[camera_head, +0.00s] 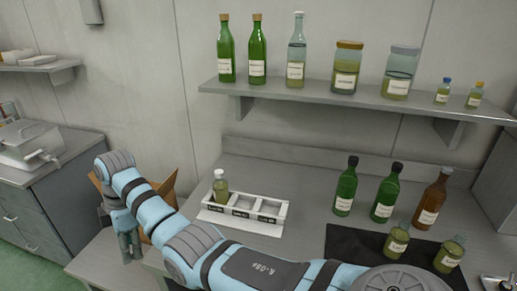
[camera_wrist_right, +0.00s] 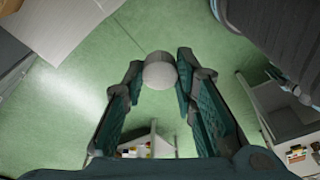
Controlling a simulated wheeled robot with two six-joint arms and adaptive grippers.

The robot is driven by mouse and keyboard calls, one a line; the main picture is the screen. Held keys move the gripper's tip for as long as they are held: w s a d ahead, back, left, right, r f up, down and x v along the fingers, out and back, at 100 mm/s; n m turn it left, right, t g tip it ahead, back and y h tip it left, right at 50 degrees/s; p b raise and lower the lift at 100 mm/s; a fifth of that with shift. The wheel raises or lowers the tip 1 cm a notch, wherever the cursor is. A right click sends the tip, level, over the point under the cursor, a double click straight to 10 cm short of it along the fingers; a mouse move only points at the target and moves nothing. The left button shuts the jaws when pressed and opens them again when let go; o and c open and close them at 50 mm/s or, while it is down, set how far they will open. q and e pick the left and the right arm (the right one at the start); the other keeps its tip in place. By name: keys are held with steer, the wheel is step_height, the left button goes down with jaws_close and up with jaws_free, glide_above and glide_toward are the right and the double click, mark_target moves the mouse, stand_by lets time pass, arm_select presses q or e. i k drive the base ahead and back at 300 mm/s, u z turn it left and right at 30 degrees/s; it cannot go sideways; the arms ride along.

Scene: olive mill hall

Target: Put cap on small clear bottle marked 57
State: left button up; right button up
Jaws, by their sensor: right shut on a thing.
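My right gripper (camera_head: 129,247) hangs at the left end of my arm, in front of an open cardboard box. In the right wrist view its fingertips (camera_wrist_right: 161,74) are closed on a round, pale grey thing that looks like a cap (camera_wrist_right: 160,72). A small bottle (camera_head: 221,187) with yellow-green content and a pale top stands upright in the left compartment of a white tray (camera_head: 262,230). Two small bottles, one (camera_head: 397,242) and another (camera_head: 449,254), stand on a dark mat at the right. Markings are too small to read. My left gripper is not in view.
Green bottles (camera_head: 345,188) and a brown bottle (camera_head: 431,203) stand at the right of the bench. A wall shelf (camera_head: 300,92) holds several bottles and jars. The cardboard box (camera_head: 165,190) is partly hidden by my arm. The tray's other compartments look empty.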

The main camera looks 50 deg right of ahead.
mark_target(399, 237)
steer(key=u, duration=0.45)
steer(key=k, duration=1.9)
steer(key=z, duration=1.85)
steer(key=i, duration=0.45)
steer(key=u, duration=0.05)
